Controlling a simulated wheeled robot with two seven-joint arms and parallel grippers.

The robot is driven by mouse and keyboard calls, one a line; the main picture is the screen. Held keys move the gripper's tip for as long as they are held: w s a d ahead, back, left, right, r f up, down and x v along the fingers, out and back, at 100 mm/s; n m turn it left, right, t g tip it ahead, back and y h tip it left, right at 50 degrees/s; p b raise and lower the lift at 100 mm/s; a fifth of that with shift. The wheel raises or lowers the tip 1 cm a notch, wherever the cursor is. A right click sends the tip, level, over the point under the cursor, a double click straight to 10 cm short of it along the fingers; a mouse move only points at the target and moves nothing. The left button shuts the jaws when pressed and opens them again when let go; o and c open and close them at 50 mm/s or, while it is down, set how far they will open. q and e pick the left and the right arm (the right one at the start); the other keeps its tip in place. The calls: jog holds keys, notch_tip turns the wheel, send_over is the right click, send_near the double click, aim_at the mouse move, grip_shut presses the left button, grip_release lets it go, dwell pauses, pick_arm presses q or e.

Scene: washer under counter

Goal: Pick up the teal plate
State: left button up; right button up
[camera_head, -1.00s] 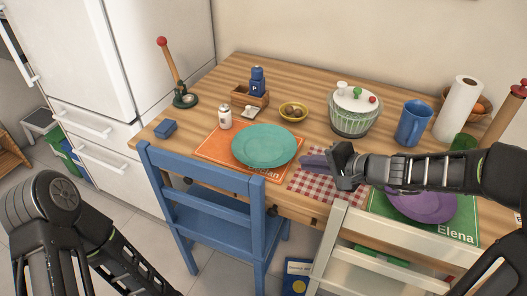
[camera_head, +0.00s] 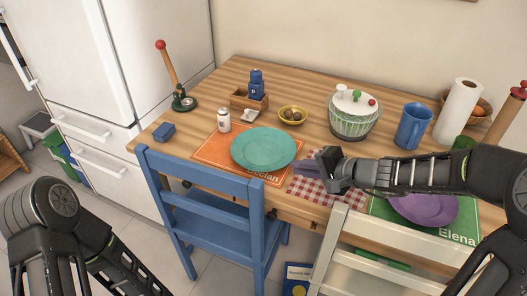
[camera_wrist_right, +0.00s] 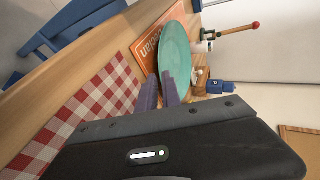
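The teal plate (camera_head: 264,148) lies on an orange placemat (camera_head: 212,148) on the wooden table in the head view. It also shows in the right wrist view (camera_wrist_right: 177,50). My right gripper (camera_head: 300,170) is at the plate's right edge in the head view. In the right wrist view its two purple-grey fingers (camera_wrist_right: 160,82) are a little apart, with the tips at the plate's near rim. I cannot tell whether they touch the rim. My left arm shows at the lower left, but its gripper is out of view.
A red checked cloth (camera_head: 318,190) lies under my right gripper. A purple plate (camera_head: 425,208) is to the right. A blue chair (camera_head: 210,210) and a cream chair (camera_head: 395,245) stand in front.

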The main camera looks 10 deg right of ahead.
aim_at(283, 166)
jog(key=shift+x, duration=2.6)
jog(key=shift+s+f, duration=0.1)
grip_shut()
jog(key=shift+r, duration=0.9)
notch_tip(283, 166, up, 2)
jog(key=shift+r+p, duration=0.1)
jog(key=shift+p, duration=0.25)
jog(key=s+d, duration=0.3)
jog(key=d, duration=0.2)
jog(key=s+d+b, duration=0.1)
jog(key=s+d, duration=0.2)
jog(key=d, duration=0.2)
jog(key=s+d, duration=0.3)
jog(key=d, duration=0.2)
jog(key=shift+s+d, duration=0.1)
jog(key=shift+s, duration=0.15)
